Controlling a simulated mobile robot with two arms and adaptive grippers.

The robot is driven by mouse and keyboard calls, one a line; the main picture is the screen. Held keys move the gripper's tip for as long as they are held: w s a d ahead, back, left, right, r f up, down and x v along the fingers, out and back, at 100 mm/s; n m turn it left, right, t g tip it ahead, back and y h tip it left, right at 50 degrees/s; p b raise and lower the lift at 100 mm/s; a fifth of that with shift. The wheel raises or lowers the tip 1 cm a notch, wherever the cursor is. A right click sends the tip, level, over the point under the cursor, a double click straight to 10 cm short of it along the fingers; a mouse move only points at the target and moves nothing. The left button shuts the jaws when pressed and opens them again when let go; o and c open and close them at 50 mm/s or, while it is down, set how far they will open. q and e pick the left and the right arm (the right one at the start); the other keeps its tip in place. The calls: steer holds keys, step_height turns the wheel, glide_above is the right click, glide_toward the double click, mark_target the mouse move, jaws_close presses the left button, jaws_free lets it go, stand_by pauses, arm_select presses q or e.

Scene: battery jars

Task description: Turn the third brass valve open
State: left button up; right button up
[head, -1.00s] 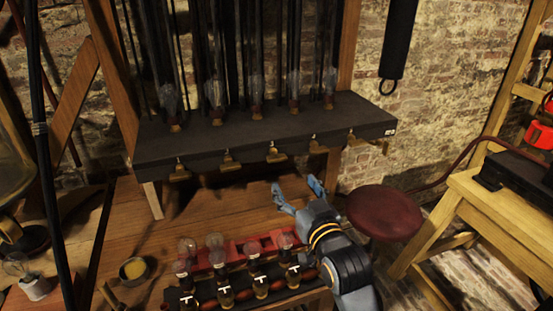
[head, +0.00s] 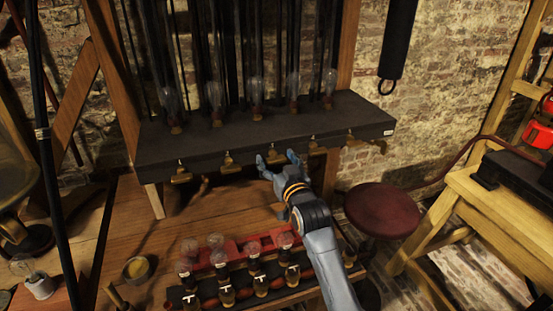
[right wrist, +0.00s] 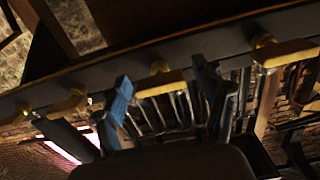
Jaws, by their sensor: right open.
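Several brass valves stick out from the front edge of a dark shelf. The third brass valve (head: 275,154), the middle one of the row, sits between the fingertips of my right gripper (head: 277,159) in the head view. In the right wrist view the third valve's yellowish handle (right wrist: 162,86) lies between the two blue-grey fingers of my right gripper (right wrist: 165,92), which are spread apart. Whether a finger touches the handle I cannot tell. My left gripper is not in view.
The dark shelf (head: 225,139) carries glass tubes with bulb ends. The neighbouring valves, second (head: 229,162) and fourth (head: 314,144), flank the gripper closely. Below, a red rack (head: 262,243) with bulbs stands on the wooden bench. A dark red stool (head: 383,211) is at right.

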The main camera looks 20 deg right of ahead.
steer(key=c, duration=1.2)
steer(key=shift+o, duration=0.2)
steer(key=shift+n, duration=0.3)
steer(key=n+p, duration=0.1)
steer(key=n, duration=0.1)
steer(key=shift+r+n+p, duration=0.1)
steer(key=shift+n+p, duration=0.2)
steer(key=shift+p, duration=0.05)
steer(key=n+p, duration=0.1)
steer(key=n, duration=0.3)
steer(key=shift+n, duration=0.3)
steer(key=n+p, duration=0.2)
steer(key=n, duration=0.3)
steer(key=shift+n+p, duration=0.4)
steer(key=shift+n, duration=2.1)
